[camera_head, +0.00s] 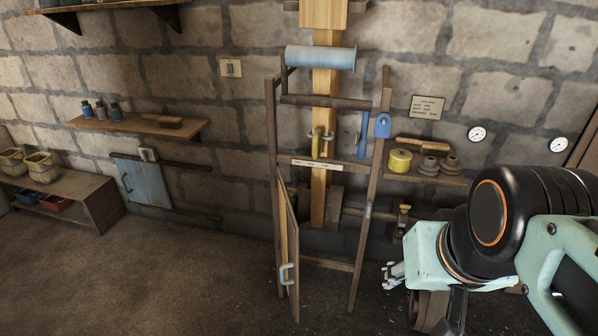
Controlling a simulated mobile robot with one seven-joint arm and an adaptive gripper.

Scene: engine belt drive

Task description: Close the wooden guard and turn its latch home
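The wooden guard (288,245) is a narrow door hung on the left post of a wooden frame. It stands swung open toward me and shows nearly edge-on. A pale metal handle (287,273) is on its lower part. A small pale metal piece (368,209) on the frame's right post may be the latch; it is too small to tell how it is turned. My gripper (393,275) is low, to the right of the frame, apart from the guard. My own arm partly covers it, and I cannot tell how far its fingers are apart.
The wooden frame's right post (366,220) stands between the guard and my gripper. A blue tag (383,125) hangs on it. A shelf (425,177) with a yellow spool (400,160) is at the right. The floor (180,275) left of the guard is clear.

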